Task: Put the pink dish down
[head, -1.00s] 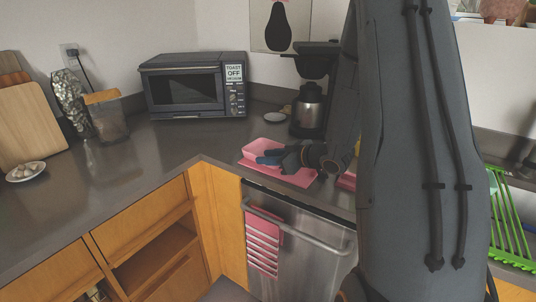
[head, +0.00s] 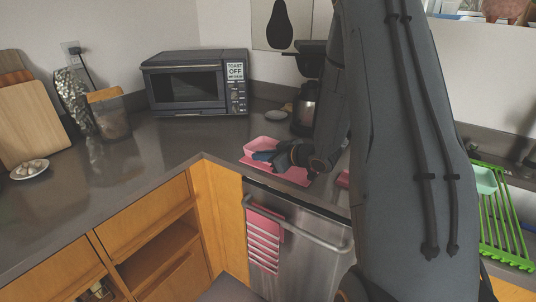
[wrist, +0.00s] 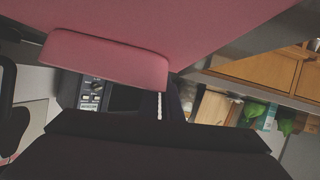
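The pink dish (head: 264,144) is at the back left of a pink mat (head: 293,175) on the counter by the corner. In the head view it looks upright, but I cannot tell whether its base touches the mat. My gripper (head: 264,156) is at the dish's near side, its dark fingers overlapping the rim. In the wrist view, the pink dish (wrist: 105,60) appears against a broad pink surface, with my dark gripper body across the bottom. The gap between the fingers is hidden, so I cannot tell whether they are shut on the dish.
A toaster oven (head: 190,88) stands behind to the left and a coffee maker (head: 306,105) behind to the right. A small plate (head: 276,115) lies between them. A green rack (head: 503,225) holds a mint container (head: 484,181). The left counter's front is clear.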

